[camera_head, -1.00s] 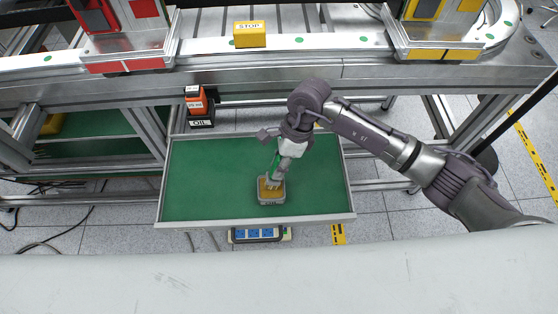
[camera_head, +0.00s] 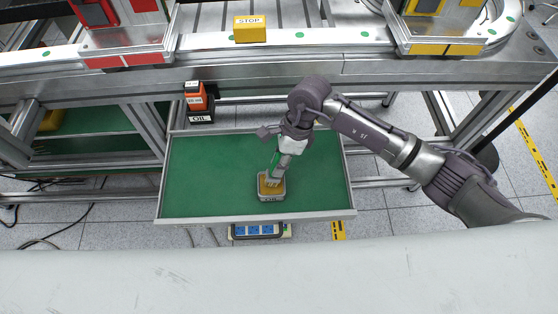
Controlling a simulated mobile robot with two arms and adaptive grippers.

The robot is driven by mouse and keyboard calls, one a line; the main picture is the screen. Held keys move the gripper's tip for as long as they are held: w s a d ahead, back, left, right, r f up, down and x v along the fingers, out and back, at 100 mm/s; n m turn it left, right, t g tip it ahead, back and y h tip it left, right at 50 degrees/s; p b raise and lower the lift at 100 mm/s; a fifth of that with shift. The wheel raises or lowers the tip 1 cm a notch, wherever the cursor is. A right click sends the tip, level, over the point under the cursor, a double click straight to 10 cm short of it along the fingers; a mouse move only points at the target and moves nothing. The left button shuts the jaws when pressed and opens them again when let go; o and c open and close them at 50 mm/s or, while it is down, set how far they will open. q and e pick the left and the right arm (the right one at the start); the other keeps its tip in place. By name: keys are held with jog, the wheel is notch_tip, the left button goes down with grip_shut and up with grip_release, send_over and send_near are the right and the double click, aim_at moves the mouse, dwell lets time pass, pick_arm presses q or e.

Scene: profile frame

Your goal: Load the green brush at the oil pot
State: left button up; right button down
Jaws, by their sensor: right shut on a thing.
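The oil pot (camera_head: 270,197) is a small grey square container with a yellowish inside, standing near the front of the green tray. The green brush (camera_head: 275,158) is held in my right gripper (camera_head: 283,157), which is shut on it. The brush points down at the pot, and its light bristle end shows at or in the pot's opening. I cannot tell how deep the bristles are. The gripper partly hides the brush. My left gripper is not in view.
The green tray (camera_head: 210,180) has a raised grey rim and is otherwise bare. An orange and black OIL bottle (camera_head: 197,103) stands behind its back left corner. A metal conveyor frame (camera_head: 260,75) with a yellow STOP block (camera_head: 249,29) runs across the back.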

aim_at(279, 156)
jog(key=shift+f+b, duration=0.55)
jog(key=shift+b, duration=0.1)
dwell(1.6)
jog(key=shift+r+p, duration=2.05)
jog(key=shift+r, duration=1.55)
